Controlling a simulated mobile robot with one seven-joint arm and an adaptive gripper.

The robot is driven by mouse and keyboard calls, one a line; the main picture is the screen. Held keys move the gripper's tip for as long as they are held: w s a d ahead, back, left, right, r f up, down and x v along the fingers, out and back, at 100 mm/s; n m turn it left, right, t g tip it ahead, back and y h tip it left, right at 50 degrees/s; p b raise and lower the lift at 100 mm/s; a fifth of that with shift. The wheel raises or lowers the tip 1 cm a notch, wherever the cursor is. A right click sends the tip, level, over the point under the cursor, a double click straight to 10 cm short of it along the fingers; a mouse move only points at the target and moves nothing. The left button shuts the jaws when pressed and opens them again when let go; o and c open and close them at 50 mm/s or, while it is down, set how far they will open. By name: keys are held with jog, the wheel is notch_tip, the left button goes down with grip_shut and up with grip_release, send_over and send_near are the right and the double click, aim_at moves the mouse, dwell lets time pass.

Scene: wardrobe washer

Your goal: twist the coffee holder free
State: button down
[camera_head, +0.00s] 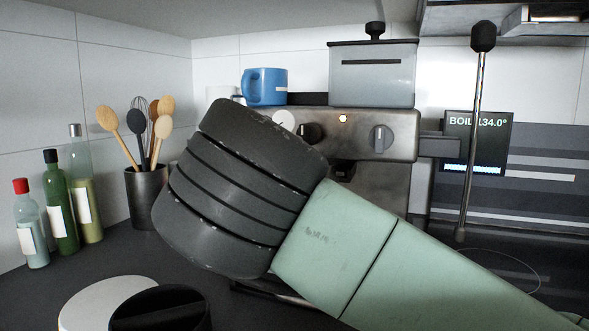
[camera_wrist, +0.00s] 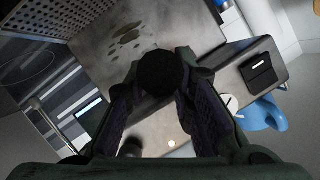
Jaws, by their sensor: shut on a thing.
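The coffee machine (camera_head: 397,131) stands at the back of the counter, with a grey bean hopper on top and a lit light and dials on its front. In the wrist view the dark, round end of the coffee holder's handle (camera_wrist: 162,72) sits between the two fingers of my gripper (camera_wrist: 155,88). The gripper is shut on this handle. In the head view my own arm covers my gripper and most of the coffee holder. The holder's basket and its join to the machine are hidden, so I cannot tell how far it is turned.
A blue mug (camera_head: 265,87) sits on top of the machine. A utensil pot (camera_head: 147,196) and several bottles (camera_head: 62,215) stand at the left. A thin metal pole (camera_head: 471,140) and a display (camera_head: 478,145) are at the right. A white round thing (camera_head: 95,300) lies at the front left.

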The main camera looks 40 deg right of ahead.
jog(key=c, duration=1.3)
grip_release()
